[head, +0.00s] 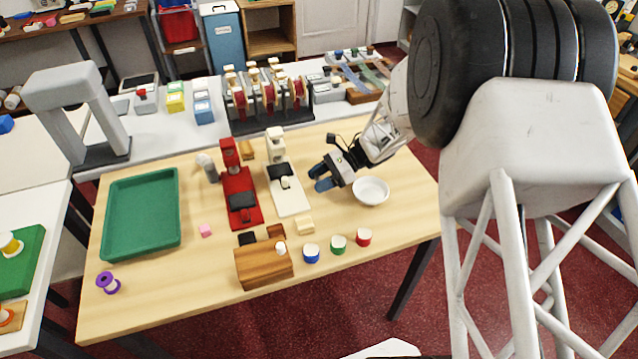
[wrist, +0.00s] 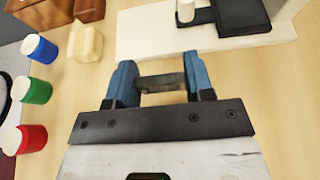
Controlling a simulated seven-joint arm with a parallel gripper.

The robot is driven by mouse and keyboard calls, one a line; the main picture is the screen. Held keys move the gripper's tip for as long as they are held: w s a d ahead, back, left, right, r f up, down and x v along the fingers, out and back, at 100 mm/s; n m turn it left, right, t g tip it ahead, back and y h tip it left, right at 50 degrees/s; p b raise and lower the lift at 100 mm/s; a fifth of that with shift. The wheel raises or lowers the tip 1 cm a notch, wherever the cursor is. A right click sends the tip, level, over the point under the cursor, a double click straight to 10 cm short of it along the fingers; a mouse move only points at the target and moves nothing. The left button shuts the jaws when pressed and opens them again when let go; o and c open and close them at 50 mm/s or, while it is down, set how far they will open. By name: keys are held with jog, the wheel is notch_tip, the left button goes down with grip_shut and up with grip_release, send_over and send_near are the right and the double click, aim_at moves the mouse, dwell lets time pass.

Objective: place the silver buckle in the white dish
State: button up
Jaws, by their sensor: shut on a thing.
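My gripper (head: 316,178) has blue fingers and is above the wooden table, just left of the white dish (head: 370,193). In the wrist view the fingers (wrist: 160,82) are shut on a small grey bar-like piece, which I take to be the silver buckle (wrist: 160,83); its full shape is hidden. In the head view the buckle cannot be made out. The dish is a shallow round bowl and looks empty. The dish cannot be made out in the wrist view.
A white stand (head: 291,201) and a red stand (head: 239,186) are left of my gripper. Blue (head: 311,253), green (head: 338,244) and red (head: 364,237) pots sit in front, near a wooden block (head: 262,267). A green tray (head: 110,218) lies at the left.

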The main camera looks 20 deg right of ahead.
jog(key=shift+f, duration=0.9)
jog(key=shift+f, duration=0.1)
jog(key=o, duration=0.9)
jog(key=shift+d, duration=0.15)
jog(key=v, duration=1.2)
